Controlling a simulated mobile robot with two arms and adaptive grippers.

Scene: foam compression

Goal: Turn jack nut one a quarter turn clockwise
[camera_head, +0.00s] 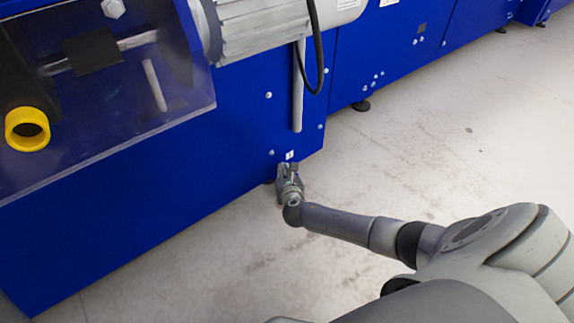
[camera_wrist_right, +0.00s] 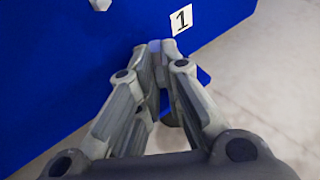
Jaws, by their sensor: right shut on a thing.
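My right gripper (camera_head: 289,172) is low at the bottom corner of the blue machine, just under a small white label (camera_head: 289,155). The right wrist view shows this label reads "1" (camera_wrist_right: 181,19). In that view both fingers of my right gripper (camera_wrist_right: 156,58) reach forward and close in on jack nut one (camera_wrist_right: 154,46). Only a small greyish piece of the nut shows between the fingertips; the fingers hide the rest. The gripper is shut on it. My left gripper is not in view.
The blue machine panel (camera_head: 230,130) rises directly behind the gripper. A grey motor (camera_head: 265,28) with a black cable (camera_head: 319,60) hangs above. A clear guard (camera_head: 160,100) covers the upper left. Pale floor (camera_head: 430,150) lies open to the right.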

